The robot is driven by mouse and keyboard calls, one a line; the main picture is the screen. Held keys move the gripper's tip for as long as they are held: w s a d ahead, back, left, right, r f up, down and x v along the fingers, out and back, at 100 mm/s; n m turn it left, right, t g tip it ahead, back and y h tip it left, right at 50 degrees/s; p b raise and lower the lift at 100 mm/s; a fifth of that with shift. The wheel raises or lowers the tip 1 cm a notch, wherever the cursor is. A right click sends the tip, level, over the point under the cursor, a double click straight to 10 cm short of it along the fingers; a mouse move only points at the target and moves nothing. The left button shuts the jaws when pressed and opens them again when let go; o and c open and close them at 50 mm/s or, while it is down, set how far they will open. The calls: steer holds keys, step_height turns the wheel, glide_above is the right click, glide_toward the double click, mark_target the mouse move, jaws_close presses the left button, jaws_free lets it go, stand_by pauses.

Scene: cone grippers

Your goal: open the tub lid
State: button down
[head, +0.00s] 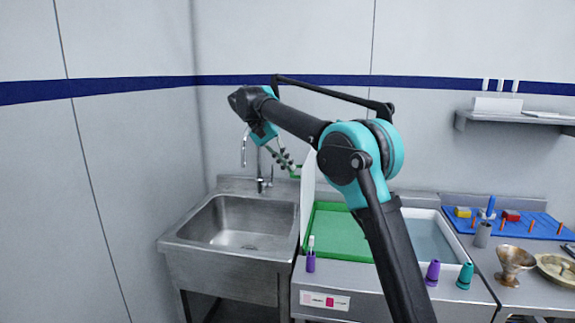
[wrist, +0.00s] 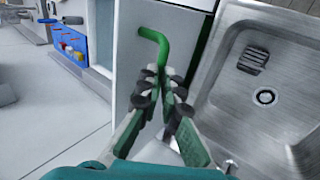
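The tub (head: 437,222) is a white-rimmed basin in the counter right of the sink, with a green area (head: 335,235) in its left part. Its white lid (head: 307,190) stands upright at the tub's left edge, seen nearly edge-on. In the wrist view the lid (wrist: 150,70) is a white panel with a bent green handle (wrist: 158,42). My gripper (wrist: 162,78) has its fingertips close together on both sides of the handle's free end and appears shut on it. In the head view my gripper (head: 285,160) is left of the lid, above the sink; the grip is partly hidden.
A steel sink (head: 240,225) with a tap (head: 262,180) lies left of the tub, under my gripper. Purple and teal cones (head: 432,272) stand along the counter's front. A blue board (head: 510,222) with small blocks lies at right. A wall shelf (head: 515,115) is above.

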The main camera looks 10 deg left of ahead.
steer(key=shift+s+a+f, duration=0.1)
steer(key=shift+a+f, duration=0.1)
steer(key=shift+f, duration=0.3)
steer(key=shift+s+a+f, duration=0.1)
steer(key=shift+a+f, duration=0.1)
steer(key=shift+f, duration=0.25)
steer(key=c, duration=1.3)
jaws_free()
steer(key=shift+w+f, duration=0.15)
steer(key=shift+f, duration=0.05)
steer(key=shift+d, duration=0.1)
steer(key=c, duration=0.3)
steer(key=shift+r, duration=0.1)
steer(key=v, duration=0.7)
steer(key=shift+w+r, duration=0.2)
steer(key=shift+r, duration=0.1)
